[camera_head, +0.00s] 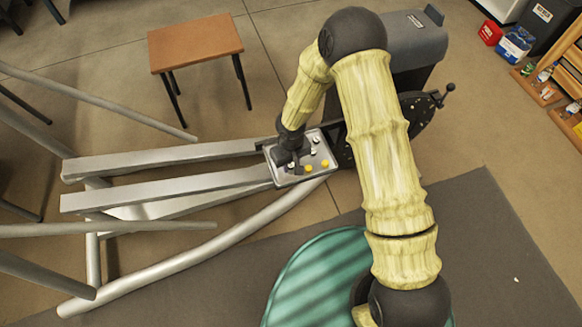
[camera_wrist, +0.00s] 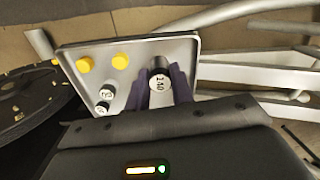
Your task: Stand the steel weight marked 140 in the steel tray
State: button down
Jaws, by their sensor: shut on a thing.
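The steel weight marked 140 (camera_wrist: 158,83) is upright between the two purple fingers of my gripper (camera_wrist: 161,76) in the wrist view, its number facing the camera. The fingers are shut on it. The grey steel tray (camera_wrist: 186,46) lies behind and below it. In the head view my gripper (camera_head: 289,158) is over the left part of the tray (camera_head: 287,182). I cannot tell whether the weight's base touches the tray floor.
Two yellow pieces (camera_wrist: 85,65) (camera_wrist: 121,61) and two other small steel weights (camera_wrist: 106,93) (camera_wrist: 102,107) stand in the tray. Pale metal beams (camera_head: 170,190) run left of it. A dark round plate (camera_wrist: 30,105) is beside the tray. A wooden stool (camera_head: 195,42) stands behind.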

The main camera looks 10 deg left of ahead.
aim_at(291, 165)
jog(key=shift+f, duration=1.2)
jog(key=shift+f, duration=0.15)
jog(key=c, duration=1.2)
grip_release()
notch_tip(291, 165, up, 12)
jog(key=shift+r+p, duration=0.2)
jog(key=shift+p, duration=0.95)
